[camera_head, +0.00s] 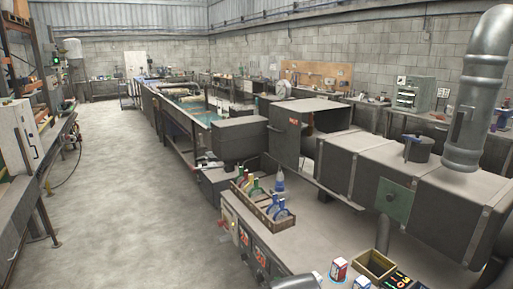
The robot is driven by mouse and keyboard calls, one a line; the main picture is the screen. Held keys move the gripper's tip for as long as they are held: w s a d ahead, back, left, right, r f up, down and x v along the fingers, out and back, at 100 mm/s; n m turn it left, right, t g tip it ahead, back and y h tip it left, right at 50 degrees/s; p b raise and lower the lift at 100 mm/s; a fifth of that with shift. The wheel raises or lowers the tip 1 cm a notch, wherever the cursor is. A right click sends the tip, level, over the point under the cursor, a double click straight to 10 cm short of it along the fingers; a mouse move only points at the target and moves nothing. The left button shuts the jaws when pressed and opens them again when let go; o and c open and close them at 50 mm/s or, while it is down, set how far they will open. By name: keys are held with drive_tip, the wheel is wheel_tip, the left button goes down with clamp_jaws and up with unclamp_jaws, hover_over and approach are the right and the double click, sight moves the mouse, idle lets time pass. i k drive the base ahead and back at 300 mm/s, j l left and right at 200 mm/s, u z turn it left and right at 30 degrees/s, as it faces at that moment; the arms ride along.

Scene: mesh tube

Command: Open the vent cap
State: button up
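A short round dark cap (417,150), which looks like the vent cap, sits on top of the long grey box duct (372,150) at the right. A small bluish handle or lever stands at its left side. The cap appears seated on the duct, but its exact state is too small to tell. A green square plate (394,201) with a dark knob is on the duct's front side, below the cap. My gripper is not in view.
A tall silver pipe (473,100) rises right of the cap. A red-white can (339,269) and a small open box (375,266) are in front.

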sight(425, 141)
drive_tip(key=z, duration=1.25)
